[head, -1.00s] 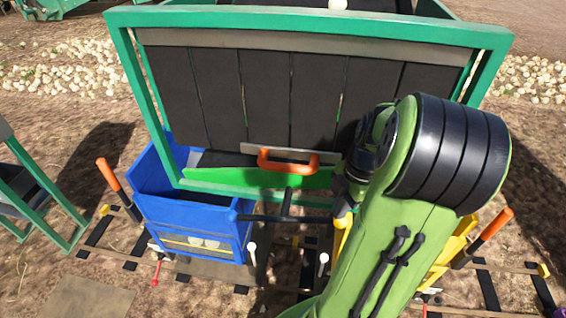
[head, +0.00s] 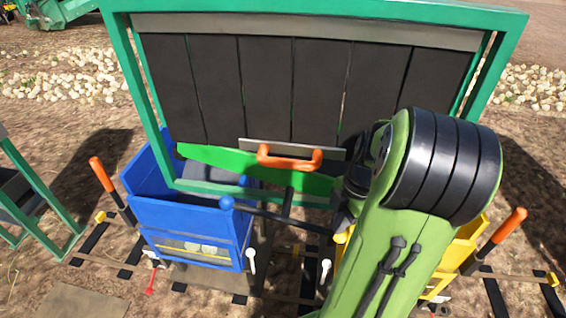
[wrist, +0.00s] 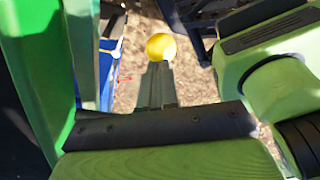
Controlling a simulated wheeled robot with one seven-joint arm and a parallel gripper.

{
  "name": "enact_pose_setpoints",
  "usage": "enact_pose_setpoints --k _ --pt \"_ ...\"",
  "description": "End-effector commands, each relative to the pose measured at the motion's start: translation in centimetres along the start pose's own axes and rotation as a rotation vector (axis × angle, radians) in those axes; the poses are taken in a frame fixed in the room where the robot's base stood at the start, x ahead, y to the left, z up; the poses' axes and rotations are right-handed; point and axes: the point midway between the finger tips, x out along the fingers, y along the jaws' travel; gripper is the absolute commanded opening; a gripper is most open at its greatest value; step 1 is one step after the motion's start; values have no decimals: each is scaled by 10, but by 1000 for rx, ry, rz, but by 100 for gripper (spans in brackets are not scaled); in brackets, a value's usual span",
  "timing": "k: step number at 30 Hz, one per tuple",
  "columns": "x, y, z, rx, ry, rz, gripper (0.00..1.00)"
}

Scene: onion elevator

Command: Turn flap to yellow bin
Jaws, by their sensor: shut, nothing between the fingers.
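The green flap (head: 225,165) hangs under the elevator frame, its left end higher than its right. Below it a dark lever bar (head: 285,220) slopes down to the right from a blue knob (head: 227,203). The yellow bin (head: 468,243) stands at the right, partly hidden by my arm. The blue bin (head: 185,213) stands at the left, under the flap's left end. In the wrist view my gripper (wrist: 158,70) is shut and empty, its tips at a yellow ball knob (wrist: 161,47); contact is unclear. My arm hides the gripper in the head view.
An orange handle (head: 290,158) sits on a grey plate in front of the flap. The green frame (head: 150,95) surrounds black slats. Orange-gripped levers stand at the left (head: 102,174) and right (head: 506,228). Rails run along the ground below the bins.

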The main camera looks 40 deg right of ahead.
Motion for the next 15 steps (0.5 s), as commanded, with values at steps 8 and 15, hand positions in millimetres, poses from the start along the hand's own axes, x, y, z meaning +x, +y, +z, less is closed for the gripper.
enact_pose_setpoints --k 8,15 --pt "8 0 2 1 -1 1 0" --pt "6 -1 1 1 -2 1 0"
